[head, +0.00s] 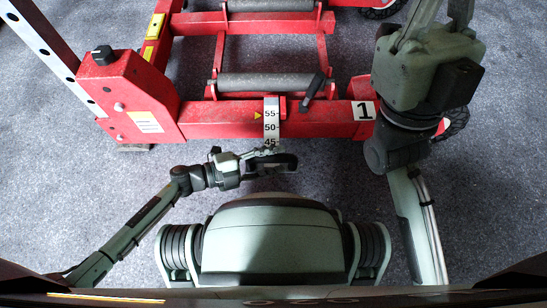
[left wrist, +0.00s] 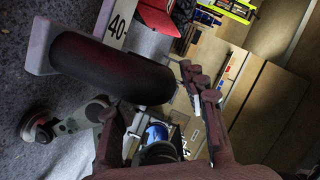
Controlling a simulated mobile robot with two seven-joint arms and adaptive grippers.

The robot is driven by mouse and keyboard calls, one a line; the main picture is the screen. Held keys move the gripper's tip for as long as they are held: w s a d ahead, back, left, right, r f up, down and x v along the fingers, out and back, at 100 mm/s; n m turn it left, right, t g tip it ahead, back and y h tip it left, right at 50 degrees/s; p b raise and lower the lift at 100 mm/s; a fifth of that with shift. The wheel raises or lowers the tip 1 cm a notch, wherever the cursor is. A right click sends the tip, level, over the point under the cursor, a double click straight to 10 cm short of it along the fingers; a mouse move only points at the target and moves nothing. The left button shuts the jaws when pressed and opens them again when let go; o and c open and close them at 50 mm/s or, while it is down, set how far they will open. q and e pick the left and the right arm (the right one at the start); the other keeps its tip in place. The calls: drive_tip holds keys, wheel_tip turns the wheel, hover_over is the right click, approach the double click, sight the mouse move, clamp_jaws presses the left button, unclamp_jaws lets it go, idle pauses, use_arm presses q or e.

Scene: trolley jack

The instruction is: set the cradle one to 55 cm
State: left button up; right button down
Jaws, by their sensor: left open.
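Cradle one is the red frame (head: 222,119) with the number plate 1 (head: 363,111). A white scale strip (head: 271,120) hangs at its front, reading 55, 50 and 45 downward. A yellow pointer (head: 257,115) beside it is about level with 55. A black round grip (left wrist: 110,68) is at the strip's lower end; the left wrist view shows a 40 on the strip (left wrist: 116,28).
A black lever (head: 314,87) sticks up right of the strip. Grey rollers (head: 265,82) lie in the frame. A red post with a black knob (head: 102,55) stands left. Grey floor (head: 335,180) is clear in front. Brown cabinets (left wrist: 265,100) show in the left wrist view.

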use_arm(q)
drive_tip(key=v, duration=1.2)
drive_tip(key=shift+r, duration=0.1)
